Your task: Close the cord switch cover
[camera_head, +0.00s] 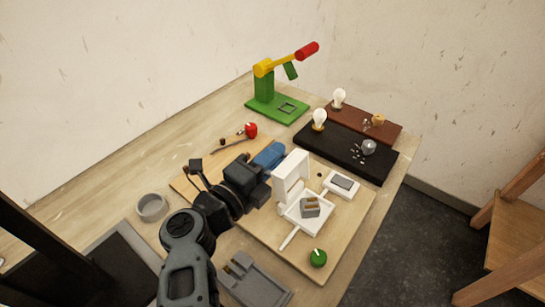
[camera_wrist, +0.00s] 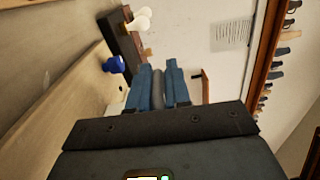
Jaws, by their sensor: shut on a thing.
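The white cord switch (camera_head: 305,212) lies on the wooden board with its cover (camera_head: 290,172) standing up, open, at its far-left side. A grey block with brownish parts (camera_head: 311,207) sits inside the switch body. My gripper (camera_head: 268,186) is just left of the raised cover; its fingertips are hidden in the head view, so I cannot tell whether they touch it. In the wrist view my gripper (camera_wrist: 157,88) has its two blue-grey fingers closed on a narrow grey thing (camera_wrist: 157,90), whose identity is unclear.
A white box (camera_head: 342,184), a green knob (camera_head: 318,258) and a grey tray (camera_head: 252,280) surround the switch. A black base (camera_head: 345,152) with a bulb stands behind. A green stand (camera_head: 277,108) is farther back.

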